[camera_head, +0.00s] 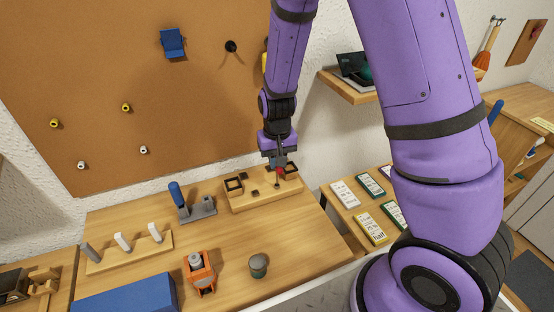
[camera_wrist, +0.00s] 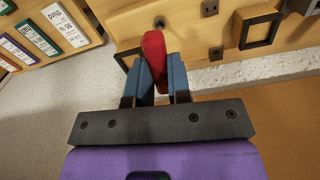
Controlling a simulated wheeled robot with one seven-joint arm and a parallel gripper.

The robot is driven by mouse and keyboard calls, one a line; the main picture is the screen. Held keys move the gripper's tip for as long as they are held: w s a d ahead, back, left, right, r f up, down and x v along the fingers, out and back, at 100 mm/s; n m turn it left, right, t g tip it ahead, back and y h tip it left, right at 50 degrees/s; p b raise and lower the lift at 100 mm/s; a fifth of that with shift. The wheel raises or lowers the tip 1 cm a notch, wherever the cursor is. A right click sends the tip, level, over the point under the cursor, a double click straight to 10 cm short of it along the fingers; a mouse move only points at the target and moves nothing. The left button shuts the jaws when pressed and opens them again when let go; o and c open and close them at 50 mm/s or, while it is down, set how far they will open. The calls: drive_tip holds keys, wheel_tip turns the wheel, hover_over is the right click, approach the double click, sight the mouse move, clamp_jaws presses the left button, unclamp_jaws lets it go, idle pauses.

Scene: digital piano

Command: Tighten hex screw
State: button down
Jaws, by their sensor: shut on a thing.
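My gripper (camera_head: 279,163) is over the wooden block (camera_head: 250,203) at the back right of the workbench. In the wrist view its two blue-grey fingers (camera_wrist: 161,80) are shut on a red-handled tool (camera_wrist: 154,48). The red handle also shows under my gripper in the head view (camera_head: 278,172). The tool's tip is hard to make out. A round metal screw head or hole (camera_wrist: 160,22) lies in the block just past the red end. Whether the tool touches it, I cannot tell.
Square black frames (camera_head: 234,184) stand on the block near my gripper. A blue-handled clamp-like tool (camera_head: 178,196) stands to the left. An orange device (camera_head: 199,272) and a small cup (camera_head: 258,266) stand in front. Labelled boxes (camera_head: 371,229) lie to the right.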

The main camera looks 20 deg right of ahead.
drive_tip(key=shift+m, duration=0.5)
drive_tip(key=m, duration=0.3)
drive_tip(key=shift+f, duration=0.1)
drive_tip(key=shift+m, duration=1.1)
drive_tip(key=shift+s, duration=0.1)
drive_tip(key=shift+m, duration=2.6)
